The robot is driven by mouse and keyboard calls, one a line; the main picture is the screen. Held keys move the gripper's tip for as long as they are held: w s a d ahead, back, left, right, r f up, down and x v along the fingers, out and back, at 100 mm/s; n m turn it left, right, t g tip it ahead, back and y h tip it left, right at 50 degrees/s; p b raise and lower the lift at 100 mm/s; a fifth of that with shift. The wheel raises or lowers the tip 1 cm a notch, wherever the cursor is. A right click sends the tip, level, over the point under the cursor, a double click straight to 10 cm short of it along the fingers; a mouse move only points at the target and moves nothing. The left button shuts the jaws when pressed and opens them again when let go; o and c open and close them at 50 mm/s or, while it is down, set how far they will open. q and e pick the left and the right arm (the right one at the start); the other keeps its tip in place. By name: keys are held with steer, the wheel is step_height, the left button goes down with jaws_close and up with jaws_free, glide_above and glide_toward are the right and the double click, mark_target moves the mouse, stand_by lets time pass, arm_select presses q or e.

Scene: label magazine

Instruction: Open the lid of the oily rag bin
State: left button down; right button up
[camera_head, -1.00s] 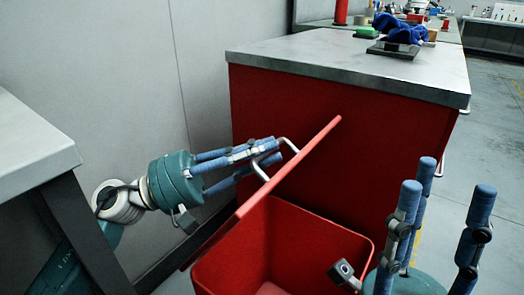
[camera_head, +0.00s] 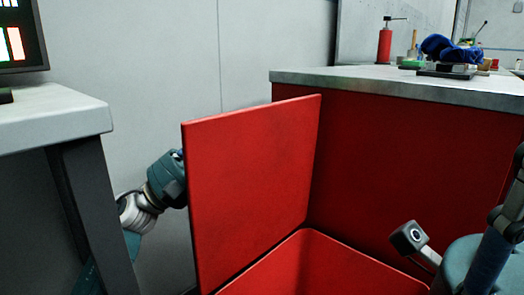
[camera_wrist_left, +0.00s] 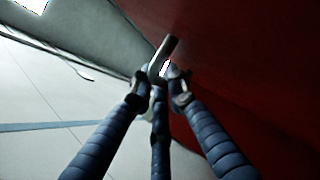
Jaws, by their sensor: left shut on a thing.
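The oily rag bin (camera_head: 335,272) is a red box low in the head view, open at the top. Its flat red lid (camera_head: 250,190) stands steeply raised on the bin's left side. My left gripper is behind the lid in the head view, its fingers hidden there. In the left wrist view, my left gripper (camera_wrist_left: 160,85) is shut on the metal lid handle (camera_wrist_left: 167,52), beside the lid's dark red face. My right gripper (camera_head: 500,235) is only partly in view at the right edge, apart from the lid; its fingertips are mostly cut off.
A red cabinet with a grey top (camera_head: 400,82) stands behind the bin. On it are a blue cloth (camera_head: 450,50) and a red bottle (camera_head: 385,45). A pale table (camera_head: 55,118) with dark legs is at the left, close to my left arm. A grey wall is behind.

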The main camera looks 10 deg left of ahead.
arm_select(q)
steer(key=shift+w+a+f+n+t+b, duration=0.1)
steer(key=shift+w+a+n+t+b, duration=0.1)
steer(key=shift+w+a+n+t, duration=0.25)
steer(key=shift+w+a+f+n+t+b, duration=0.15)
steer(key=shift+w+a+n+t, duration=0.1)
steer(key=shift+a+n, duration=0.3)
steer(key=c, duration=1.9)
jaws_free()
steer(key=shift+c, duration=0.2)
steer(key=shift+a, duration=0.1)
steer(key=v, duration=1.2)
